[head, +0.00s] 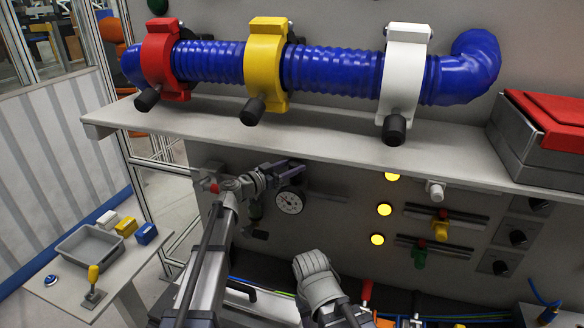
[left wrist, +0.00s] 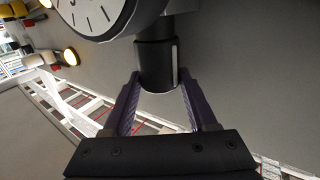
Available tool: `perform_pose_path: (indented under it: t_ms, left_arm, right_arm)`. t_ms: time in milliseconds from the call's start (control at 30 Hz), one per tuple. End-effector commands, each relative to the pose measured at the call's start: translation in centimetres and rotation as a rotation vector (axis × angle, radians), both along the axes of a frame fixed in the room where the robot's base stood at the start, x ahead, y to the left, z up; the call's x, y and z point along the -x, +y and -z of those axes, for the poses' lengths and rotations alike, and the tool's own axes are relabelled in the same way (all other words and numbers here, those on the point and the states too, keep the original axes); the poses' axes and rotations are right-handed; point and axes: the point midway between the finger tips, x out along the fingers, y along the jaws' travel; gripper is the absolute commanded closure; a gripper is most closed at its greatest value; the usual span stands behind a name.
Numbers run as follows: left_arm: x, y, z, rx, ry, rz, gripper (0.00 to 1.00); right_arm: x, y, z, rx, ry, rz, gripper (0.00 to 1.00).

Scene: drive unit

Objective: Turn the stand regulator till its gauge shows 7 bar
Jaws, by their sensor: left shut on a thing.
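The stand regulator's round white gauge (head: 289,203) is on the grey panel below the shelf; its reading is too small to make out. In the left wrist view the lower part of the gauge (left wrist: 92,14) shows at the top, with black ticks but no needle visible. Beside it, the regulator's black knob (left wrist: 156,62) with a pale mark stands between the two purple fingers of my left gripper (left wrist: 157,82), which is shut on it. In the head view my left gripper (head: 288,170) is just above the gauge and hides the knob. My right gripper does not show.
A shelf (head: 330,150) juts out above, bearing a blue hose (head: 335,70) in red, yellow and white clamps. A grey box with a red lid (head: 550,115) stands at right. Lit yellow lamps (head: 384,209) and slide valves are right of the gauge. A side table (head: 65,290) stands lower left.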

Motion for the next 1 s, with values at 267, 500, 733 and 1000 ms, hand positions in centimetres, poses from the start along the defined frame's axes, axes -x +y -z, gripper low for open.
perform_pose_path:
  t_ms: [267, 500, 733, 1000]
  left_arm:
    - [-0.24, 0.13, -0.21, 0.008, 0.001, 0.019, 0.98]
    - [-0.24, 0.15, -0.20, 0.008, 0.001, 0.018, 0.98]
    - [-0.18, 0.12, -0.14, 0.006, 0.001, 0.019, 0.21]
    - [-0.17, 0.17, -0.07, 0.003, 0.001, 0.017, 0.12]
  right_arm:
    - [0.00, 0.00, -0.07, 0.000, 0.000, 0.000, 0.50]
    - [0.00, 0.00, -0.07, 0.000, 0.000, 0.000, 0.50]
    - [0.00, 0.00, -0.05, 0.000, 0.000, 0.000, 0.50]
    - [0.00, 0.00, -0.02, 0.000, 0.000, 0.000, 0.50]
